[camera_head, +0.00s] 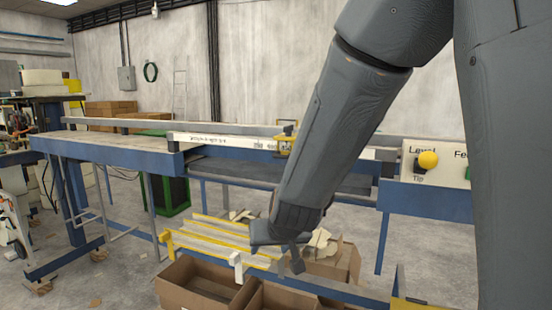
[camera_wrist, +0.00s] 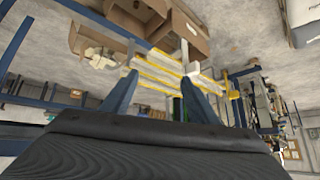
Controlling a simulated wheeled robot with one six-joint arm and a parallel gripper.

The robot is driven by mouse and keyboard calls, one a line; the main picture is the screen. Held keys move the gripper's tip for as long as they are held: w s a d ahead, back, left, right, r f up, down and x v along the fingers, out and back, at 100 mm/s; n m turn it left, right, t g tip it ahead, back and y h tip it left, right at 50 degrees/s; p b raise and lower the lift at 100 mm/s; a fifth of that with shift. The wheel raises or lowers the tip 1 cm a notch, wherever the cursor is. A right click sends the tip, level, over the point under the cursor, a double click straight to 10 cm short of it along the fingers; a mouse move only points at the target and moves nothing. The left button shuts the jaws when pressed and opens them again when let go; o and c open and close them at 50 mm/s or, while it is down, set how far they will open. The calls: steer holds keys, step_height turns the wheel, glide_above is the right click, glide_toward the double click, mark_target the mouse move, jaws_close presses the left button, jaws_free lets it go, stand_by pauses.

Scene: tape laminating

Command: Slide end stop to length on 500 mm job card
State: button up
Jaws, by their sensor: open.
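The yellow end stop (camera_head: 284,143) sits on the white scale rail (camera_head: 220,141) along the blue bench, partly hidden at its right by my arm. The scale's markings are too small to read. My gripper (camera_head: 285,262) hangs low in front of the bench, well below and apart from the end stop. In the wrist view, my gripper (camera_wrist: 158,79) is open with nothing between its fingers. The end stop cannot be made out there. No job card can be made out.
Yellow-edged strips (camera_head: 215,236) lie on a low rack behind my gripper. Open cardboard boxes (camera_head: 198,285) stand at the front.

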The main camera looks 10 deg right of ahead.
mark_target(280, 157)
steer(key=w+r+m+t+h, duration=0.35)
steer(key=w+r+t, duration=0.25)
steer(key=w+r, duration=0.5)
step_height(280, 157, up, 8)
steer(key=d+m+h, duration=0.2)
steer(key=m+h, duration=0.1)
steer(key=h, duration=0.5)
steer(key=p+x, duration=0.1)
steer(key=x, duration=0.6)
steer(key=shift+s+d+p, duration=0.15)
steer(key=shift+d+p, duration=0.05)
steer(key=shift+p, duration=0.2)
